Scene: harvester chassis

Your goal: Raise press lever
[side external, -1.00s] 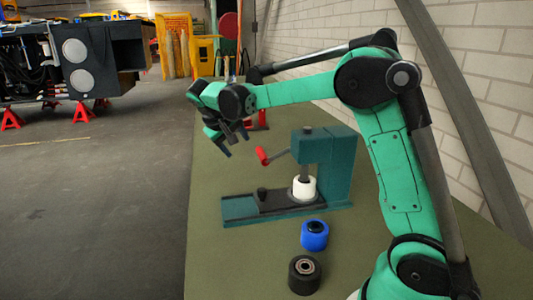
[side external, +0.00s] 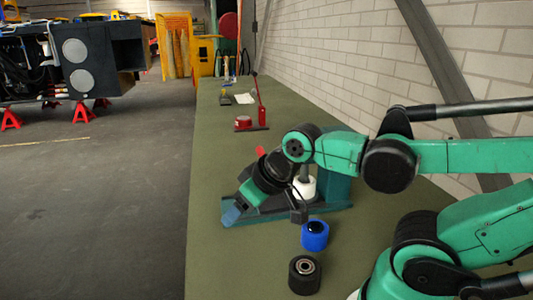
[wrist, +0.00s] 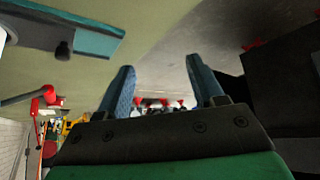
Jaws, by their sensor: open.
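The teal press stands on the bench, mostly hidden behind my arm in the side view; part of its body (side external: 338,188) shows. A white cylinder (side external: 306,186) sits in it. The press lever's red grip (side external: 261,151) peeks out just above my wrist. In the wrist view the red grip (wrist: 47,95) and dark lever (wrist: 18,99) are at the left edge, outside my fingers. The press base (wrist: 85,32) is at the upper left there. My gripper (wrist: 160,70) is open and empty, its blue fingers apart. In the side view it is low beside the base's left end.
A blue roller (side external: 314,235) and a black roller (side external: 305,275) stand on the bench in front of the press. A red tool with an upright handle (side external: 260,105) stands behind. The brick wall is at right; the bench's left edge is close to my gripper.

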